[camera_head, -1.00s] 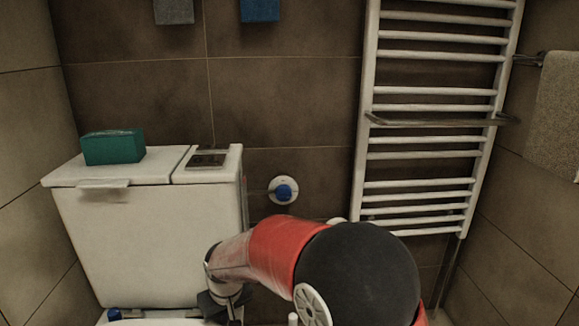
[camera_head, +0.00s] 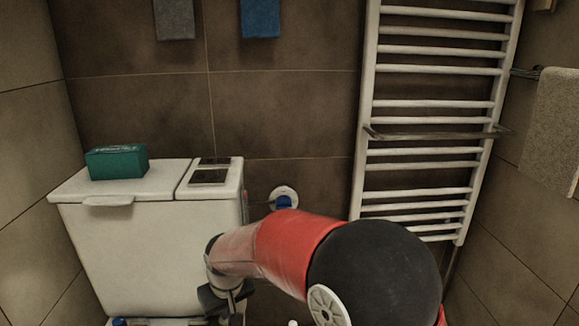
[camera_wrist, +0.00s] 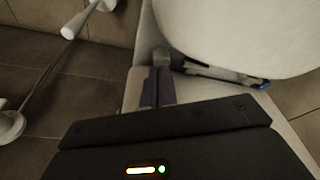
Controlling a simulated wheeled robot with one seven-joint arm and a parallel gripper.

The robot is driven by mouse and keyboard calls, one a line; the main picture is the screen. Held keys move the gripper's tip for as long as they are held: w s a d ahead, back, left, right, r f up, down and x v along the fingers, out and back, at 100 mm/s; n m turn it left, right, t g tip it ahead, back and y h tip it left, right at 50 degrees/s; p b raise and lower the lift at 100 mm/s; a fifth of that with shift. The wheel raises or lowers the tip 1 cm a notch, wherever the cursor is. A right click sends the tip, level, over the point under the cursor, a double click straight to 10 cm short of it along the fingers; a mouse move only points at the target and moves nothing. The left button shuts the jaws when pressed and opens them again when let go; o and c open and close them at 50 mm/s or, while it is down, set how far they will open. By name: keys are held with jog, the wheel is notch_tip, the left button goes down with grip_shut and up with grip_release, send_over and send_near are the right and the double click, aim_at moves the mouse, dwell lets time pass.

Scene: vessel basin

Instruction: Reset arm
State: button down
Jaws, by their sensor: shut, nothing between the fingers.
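My gripper (camera_head: 226,300) hangs low in front of the white washing machine (camera_head: 150,235) in the head view, pointing down beside its right front. My red and black arm leads to it from the lower right. In the wrist view my gripper's fingers (camera_wrist: 158,88) are together with nothing between them. A white rounded surface (camera_wrist: 240,35) fills the upper right of that view, close beyond the fingers. I cannot tell how far the fingers are from it.
A green box (camera_head: 117,162) lies on the machine's top. A white towel radiator (camera_head: 425,150) stands on the back wall, with a towel (camera_head: 555,130) at right. Grey and blue cloths (camera_head: 260,18) hang above. A white stand (camera_wrist: 75,25) shows in the wrist view.

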jog(key=s+d+r+m, duration=0.2)
jog(key=d+r, duration=0.6)
jog(key=d, duration=0.2)
jog(key=s+d+r+m+t+p, duration=0.1)
jog(key=s+d+r+m, duration=0.1)
jog(key=s+d, duration=0.7)
jog(key=s+d+r+m+t+h+p, duration=0.1)
jog(key=s+d+r+m+t, duration=0.1)
jog(key=s+d+r, duration=0.3)
jog(key=s+d, duration=0.4)
jog(key=d, duration=0.1)
jog(key=shift+d+r+m+h, duration=0.2)
jog(key=shift+d+m+h, duration=0.1)
jog(key=shift+m, duration=0.1)
